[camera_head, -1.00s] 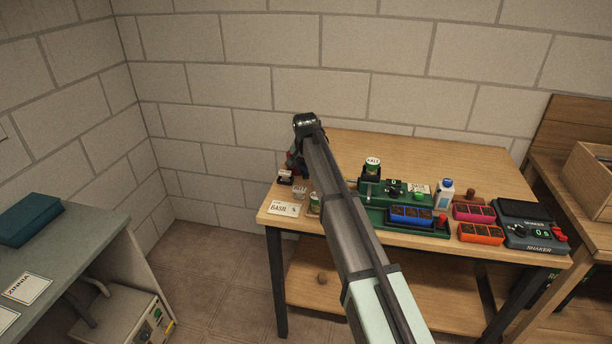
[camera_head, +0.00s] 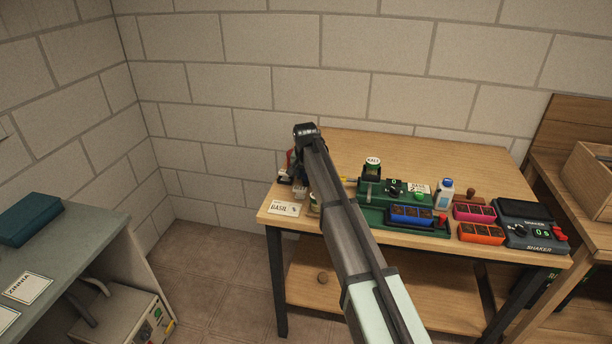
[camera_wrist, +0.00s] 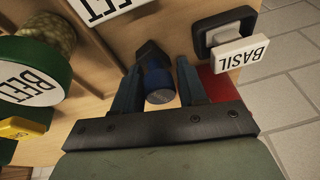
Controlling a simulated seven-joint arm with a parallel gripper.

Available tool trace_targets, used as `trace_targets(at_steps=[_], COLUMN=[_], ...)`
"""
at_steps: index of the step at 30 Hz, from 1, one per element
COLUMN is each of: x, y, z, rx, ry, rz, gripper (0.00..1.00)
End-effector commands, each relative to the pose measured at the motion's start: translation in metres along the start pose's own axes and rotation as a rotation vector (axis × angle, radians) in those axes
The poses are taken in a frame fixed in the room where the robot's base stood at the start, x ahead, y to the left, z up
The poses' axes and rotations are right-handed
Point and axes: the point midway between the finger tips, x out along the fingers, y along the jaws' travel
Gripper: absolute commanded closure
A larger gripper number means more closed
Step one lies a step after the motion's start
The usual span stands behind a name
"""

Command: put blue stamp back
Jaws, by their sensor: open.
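In the wrist view the blue stamp (camera_wrist: 158,84) has a round blue knob and a dark part beyond it. My gripper (camera_wrist: 160,70) is open, with one finger on each side of the blue knob. I cannot tell whether either finger touches it. In the head view my gripper (camera_head: 297,172) is low over the left end of the wooden table, and my arm hides much of that spot. The stamp cannot be made out there. A red surface (camera_wrist: 217,86) shows just right of the right finger in the wrist view.
A BASIL label on a dark holder (camera_wrist: 240,54) stands close right of my gripper. A green station (camera_head: 375,215) and blue tray (camera_head: 411,214) stand right of my arm.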

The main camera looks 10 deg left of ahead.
Motion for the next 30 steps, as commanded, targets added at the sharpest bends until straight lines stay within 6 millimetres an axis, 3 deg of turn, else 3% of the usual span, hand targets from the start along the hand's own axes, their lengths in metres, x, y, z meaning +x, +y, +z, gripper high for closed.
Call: trace_targets(at_steps=[8,21,30], x=[-0.022,-0.100,-0.122], y=[0.000,0.000,0.000], z=[-0.001,-0.001,-0.001], rx=[0.000,0.000,0.001], ry=[0.001,0.001,0.000], rz=[0.000,0.001,0.002], gripper=[0.57,0.57,0.57])
